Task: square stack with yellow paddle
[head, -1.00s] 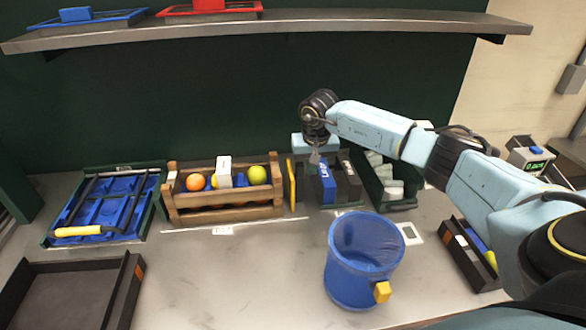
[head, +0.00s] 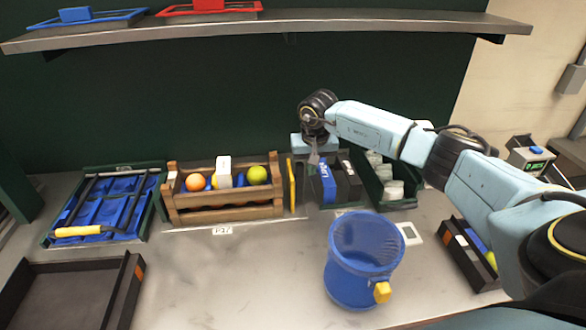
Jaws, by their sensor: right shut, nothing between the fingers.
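A thin yellow paddle (head: 291,184) stands upright at the back of the table, just right of the wooden crate. To its right, a blue pack (head: 327,184) with white lettering and a black pack (head: 347,180) stand side by side in a low tray. My right gripper (head: 314,158) points down just above the left side of these packs. Its fingers are shut and empty, and it is apart from the paddle. Whether it touches the blue pack, I cannot tell. My left gripper is out of view.
A wooden crate (head: 222,214) holds an orange, a white box and a green ball. A blue bucket (head: 365,290) with a yellow tab stands in front of the packs. A green bin (head: 404,203) is on the right and a dark tray (head: 60,300) front left. The table's middle left is clear.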

